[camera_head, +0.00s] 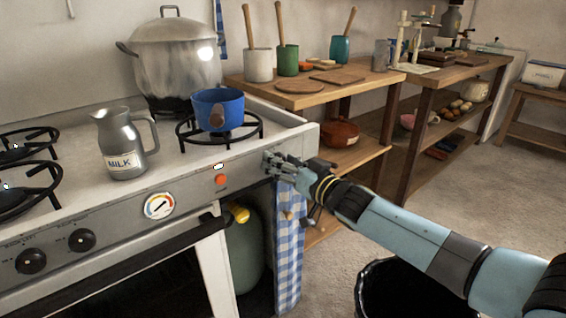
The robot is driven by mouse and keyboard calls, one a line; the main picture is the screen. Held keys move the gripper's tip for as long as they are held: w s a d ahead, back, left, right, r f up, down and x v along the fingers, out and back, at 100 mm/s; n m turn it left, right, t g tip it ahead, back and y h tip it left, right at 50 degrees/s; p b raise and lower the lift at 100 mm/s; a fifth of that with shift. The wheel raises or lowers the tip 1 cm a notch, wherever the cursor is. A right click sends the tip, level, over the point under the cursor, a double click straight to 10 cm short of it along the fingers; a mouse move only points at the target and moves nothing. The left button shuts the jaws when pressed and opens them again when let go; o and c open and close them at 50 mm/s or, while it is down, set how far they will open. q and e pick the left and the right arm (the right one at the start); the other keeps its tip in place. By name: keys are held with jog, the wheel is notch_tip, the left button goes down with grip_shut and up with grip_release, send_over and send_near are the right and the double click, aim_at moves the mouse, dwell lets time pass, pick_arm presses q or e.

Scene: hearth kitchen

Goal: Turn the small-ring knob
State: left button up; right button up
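The stove's grey front panel (120,222) carries two black knobs, one at far left (30,261) and one beside it (82,240). Further right are a round dial (160,206) and an orange button or lamp (221,180). My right gripper (270,160) reaches in from the right, with its fingertips at the right end of this panel. The fingers cover that spot, so I cannot make out a knob there, nor whether they are closed on one. The small right-hand ring (244,137) holds a blue pot (217,108). My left gripper is out of view.
A milk jug (124,145) and a large lidded pot (178,62) stand on the stove top. A blue checked towel (289,245) hangs below my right gripper. A wooden bench (350,90) with utensil pots is behind. Floor (470,190) at the right is open.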

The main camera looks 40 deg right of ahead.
jog(key=c, duration=1.1)
jog(key=shift+n, duration=0.3)
jog(key=shift+a+f+n+b, duration=0.1)
jog(key=shift+n+b, duration=0.4)
jog(key=shift+n, duration=2.7)
jog(key=shift+a+n+b, duration=0.1)
jog(key=shift+n+b, duration=0.4)
jog(key=shift+n, duration=3)
jog(key=o, duration=1.1)
